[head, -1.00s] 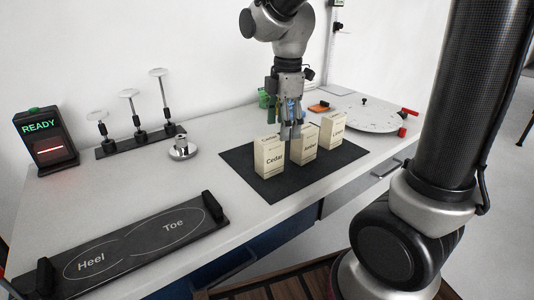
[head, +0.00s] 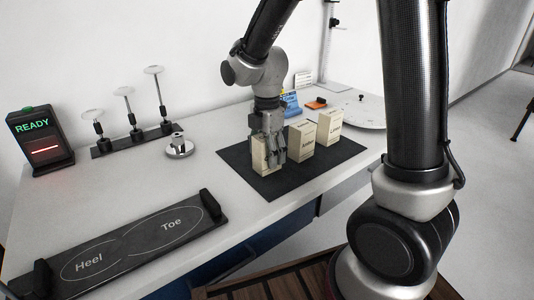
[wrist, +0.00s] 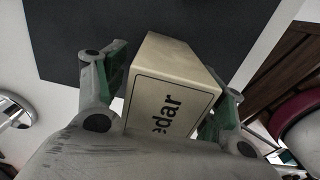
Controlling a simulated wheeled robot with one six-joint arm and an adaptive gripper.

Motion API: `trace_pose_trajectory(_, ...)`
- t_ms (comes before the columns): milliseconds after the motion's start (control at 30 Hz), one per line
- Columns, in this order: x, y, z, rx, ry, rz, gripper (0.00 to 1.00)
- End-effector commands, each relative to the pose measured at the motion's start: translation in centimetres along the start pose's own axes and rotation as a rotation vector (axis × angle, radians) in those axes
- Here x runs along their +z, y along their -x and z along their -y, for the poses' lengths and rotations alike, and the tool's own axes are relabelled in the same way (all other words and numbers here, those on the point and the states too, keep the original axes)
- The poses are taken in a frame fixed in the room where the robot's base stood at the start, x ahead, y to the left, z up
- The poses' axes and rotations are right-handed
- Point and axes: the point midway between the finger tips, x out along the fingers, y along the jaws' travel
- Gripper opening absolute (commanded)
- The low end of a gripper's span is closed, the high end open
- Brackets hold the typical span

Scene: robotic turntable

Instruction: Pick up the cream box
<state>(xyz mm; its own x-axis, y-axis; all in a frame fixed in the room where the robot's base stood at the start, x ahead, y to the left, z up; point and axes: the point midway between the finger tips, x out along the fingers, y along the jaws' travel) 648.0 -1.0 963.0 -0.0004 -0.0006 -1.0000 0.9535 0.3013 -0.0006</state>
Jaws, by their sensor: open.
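Three cream boxes stand upright in a row on a black mat (head: 238,157). The left box (head: 259,162) is the one lettered Cedar; in the wrist view this cream box (wrist: 168,88) shows "edar" on its face. The middle box (head: 300,141) and the right box (head: 330,127) stand to its right, apart from the gripper. My gripper (head: 269,158) is open and lowered at the left box. In the wrist view its green-padded fingers (wrist: 164,95) lie on either side of that box. Part of the box is hidden behind the gripper in the head view.
A round white turntable (head: 362,112) is at the back right, with an orange item (head: 316,104) near it. A metal weight (head: 178,147) and a stand with several discs (head: 133,137) are to the left. A Heel/Toe plate (head: 130,245) lies in front; a READY display (head: 42,143) stands far left.

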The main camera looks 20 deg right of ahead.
Motion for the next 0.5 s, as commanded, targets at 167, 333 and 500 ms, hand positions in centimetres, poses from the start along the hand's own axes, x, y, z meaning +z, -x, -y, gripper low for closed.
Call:
trace_pose_trajectory(167, 0.0, 0.04, -0.01, 0.0, 0.0, 0.0, 0.5)
trace_pose_trajectory(333, 0.0, 0.05, -0.01, 0.001, 0.0, 0.0, 0.19)
trace_pose_trajectory(500, 0.0, 0.07, -0.03, 0.001, 0.0, 0.0, 0.15)
